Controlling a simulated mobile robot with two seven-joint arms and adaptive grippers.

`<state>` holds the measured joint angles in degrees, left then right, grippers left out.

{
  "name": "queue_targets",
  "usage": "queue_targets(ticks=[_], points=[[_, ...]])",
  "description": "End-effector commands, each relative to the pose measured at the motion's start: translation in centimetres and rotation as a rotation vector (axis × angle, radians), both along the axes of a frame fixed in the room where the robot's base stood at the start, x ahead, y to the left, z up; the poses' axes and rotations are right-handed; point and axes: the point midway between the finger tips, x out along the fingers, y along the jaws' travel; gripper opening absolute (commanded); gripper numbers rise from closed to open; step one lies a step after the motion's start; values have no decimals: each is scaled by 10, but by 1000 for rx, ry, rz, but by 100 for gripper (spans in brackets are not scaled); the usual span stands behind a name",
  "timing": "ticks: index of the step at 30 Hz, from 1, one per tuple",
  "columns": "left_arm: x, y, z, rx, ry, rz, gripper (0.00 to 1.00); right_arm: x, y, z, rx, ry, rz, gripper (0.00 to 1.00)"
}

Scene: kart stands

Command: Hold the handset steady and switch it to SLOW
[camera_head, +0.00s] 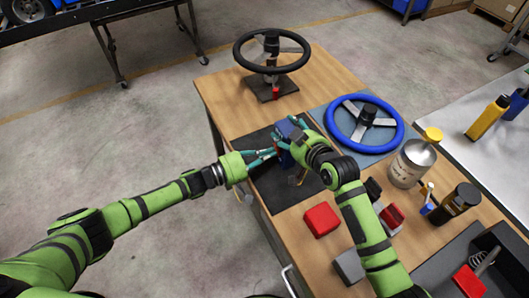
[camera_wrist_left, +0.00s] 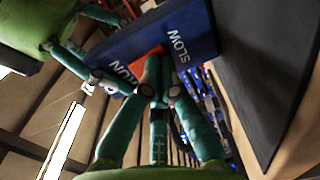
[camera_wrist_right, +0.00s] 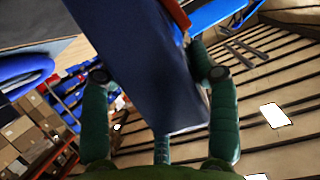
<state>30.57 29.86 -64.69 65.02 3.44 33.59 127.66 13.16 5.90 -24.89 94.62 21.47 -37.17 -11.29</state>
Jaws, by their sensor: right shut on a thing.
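The handset is a dark blue block with white RUN and SLOW labels. In the head view the handset (camera_head: 286,128) is at my right gripper (camera_head: 294,133), above the dark mat on the bench. In the right wrist view the handset (camera_wrist_right: 140,60) stands between the fingers of my right gripper (camera_wrist_right: 155,72), which is shut on it. In the left wrist view the labelled face of the handset (camera_wrist_left: 190,25) shows an orange-red switch (camera_wrist_left: 149,53) between the labels. My left gripper (camera_wrist_left: 160,66) has its fingertips together, close to the switch; contact cannot be told. In the head view my left gripper (camera_head: 272,154) is beside the handset.
A black steering wheel (camera_head: 236,52) on a stand is at the back of the bench. A blue steering wheel (camera_head: 332,118) lies on a grey mat to the right. A tin (camera_head: 409,166), a dark jar (camera_head: 455,204) and a red block (camera_head: 321,219) stand nearer the front right.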

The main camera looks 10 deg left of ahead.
Motion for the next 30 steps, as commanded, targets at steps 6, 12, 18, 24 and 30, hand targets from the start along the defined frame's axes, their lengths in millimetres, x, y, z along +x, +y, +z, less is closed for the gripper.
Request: queue_targets(ticks=[6, 12, 18, 24, 30], points=[[-5, 3, -1, -1, 2, -4, 0, -4, 7, -2, 10, 10, 13, 17], [-24, 35, -7, 3, 2, 1, 0, -4, 6, -2, 8, 10, 10, 17], [-50, 75, -15, 3, 2, 2, 0, -3, 5, -3, 7, 10, 8, 17], [-69, 103, -20, -1, 1, 1, 0, -3, 4, -2, 5, 10, 8, 17], [-77, 115, -21, -1, -2, 0, 0, -3, 4, -3, 4, 9, 6, 17]])
